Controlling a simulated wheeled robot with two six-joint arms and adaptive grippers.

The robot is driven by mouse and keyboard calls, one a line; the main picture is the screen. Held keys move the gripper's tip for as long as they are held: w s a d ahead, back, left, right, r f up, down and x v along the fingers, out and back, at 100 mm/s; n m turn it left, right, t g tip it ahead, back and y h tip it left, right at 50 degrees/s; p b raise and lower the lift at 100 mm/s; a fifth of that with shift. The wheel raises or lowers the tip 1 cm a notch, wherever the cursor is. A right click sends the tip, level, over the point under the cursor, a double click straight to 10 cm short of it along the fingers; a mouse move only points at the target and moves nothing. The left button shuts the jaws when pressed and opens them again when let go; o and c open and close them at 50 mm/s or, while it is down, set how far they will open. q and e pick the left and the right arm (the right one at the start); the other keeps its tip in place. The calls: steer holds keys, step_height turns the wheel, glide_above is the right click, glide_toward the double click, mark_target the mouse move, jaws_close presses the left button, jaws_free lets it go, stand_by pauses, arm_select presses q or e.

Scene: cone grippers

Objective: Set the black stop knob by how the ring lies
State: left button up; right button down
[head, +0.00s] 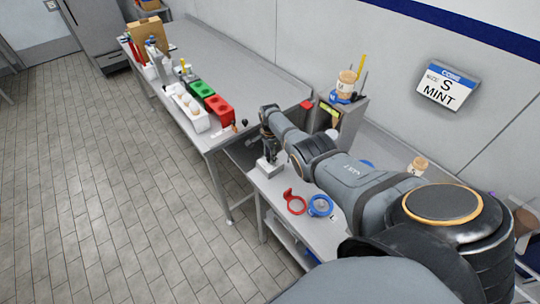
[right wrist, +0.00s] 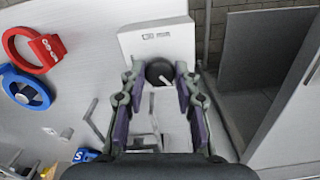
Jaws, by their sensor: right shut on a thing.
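The black stop knob (right wrist: 159,71) sits at the edge of a pale box (right wrist: 157,42), with a white mark pointing to the lower right in the right wrist view. My right gripper (right wrist: 158,78) is shut on the knob, one finger on each side. In the head view the gripper (head: 270,148) points down over the pale box (head: 267,168), and the knob is hard to make out. A red ring (head: 296,206) lies flat on the bench, its tab toward the back left. In the right wrist view the red ring (right wrist: 10,42) shows its tab at right, with white lettering. My left gripper is out of view.
A blue ring (head: 314,212) lies beside the red ring. The long table (head: 232,60) holds red and green blocks (head: 220,108) and a white holder. A wall sign (head: 447,87) reads cone, size S, mint. The floor at left is clear.

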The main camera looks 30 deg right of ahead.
steer(key=m, duration=0.3)
steer(key=shift+w+d+r+m, duration=0.1)
steer(key=shift+r+m, duration=0.05)
steer(key=shift+m, duration=1.85)
steer(key=c, duration=1.1)
jaws_free()
steer(key=shift+c, duration=0.2)
steer(key=shift+o, duration=0.8)
step_height(320, 180, up, 12)
